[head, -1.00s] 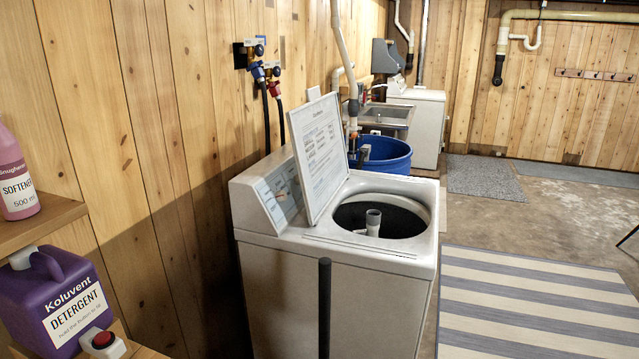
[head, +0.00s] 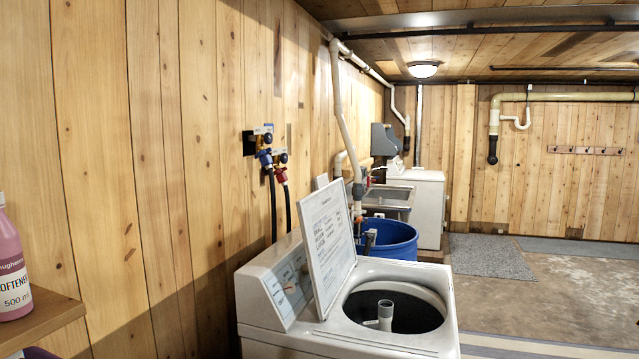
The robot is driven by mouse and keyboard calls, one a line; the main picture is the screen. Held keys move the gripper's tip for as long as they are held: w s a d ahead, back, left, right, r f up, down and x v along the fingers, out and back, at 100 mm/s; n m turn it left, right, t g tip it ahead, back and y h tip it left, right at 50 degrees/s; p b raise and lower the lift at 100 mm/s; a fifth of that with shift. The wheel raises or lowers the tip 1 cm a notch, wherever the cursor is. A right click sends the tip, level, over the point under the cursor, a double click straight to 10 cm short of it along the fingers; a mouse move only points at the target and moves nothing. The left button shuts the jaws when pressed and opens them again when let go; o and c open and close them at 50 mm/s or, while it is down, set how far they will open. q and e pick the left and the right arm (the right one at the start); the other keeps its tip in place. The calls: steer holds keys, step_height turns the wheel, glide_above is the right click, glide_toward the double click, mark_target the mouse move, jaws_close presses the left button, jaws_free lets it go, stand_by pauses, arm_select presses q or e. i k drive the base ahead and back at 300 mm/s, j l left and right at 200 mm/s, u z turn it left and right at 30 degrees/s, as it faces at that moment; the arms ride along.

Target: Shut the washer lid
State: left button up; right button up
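The white top-loading washer (head: 350,340) stands against the plank wall at the lower middle of the head view. Its lid (head: 326,241) is up, tilted back toward the control panel (head: 287,285), with printed text on the face I see. The round tub opening shows a dark drum with a grey agitator post (head: 385,314) in it. The washer's lower body is cut off by the frame's bottom edge. Neither of my grippers is in view.
A wooden shelf (head: 40,321) with a pink softener bottle (head: 12,265) is at the lower left. Behind the washer are a blue tub (head: 392,240), a sink (head: 390,195) and another white machine (head: 431,205). Concrete floor (head: 540,297) to the right is open.

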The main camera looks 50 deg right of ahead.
mark_target(325, 218)
steer(key=i, duration=0.3)
steer(key=z, duration=1.7)
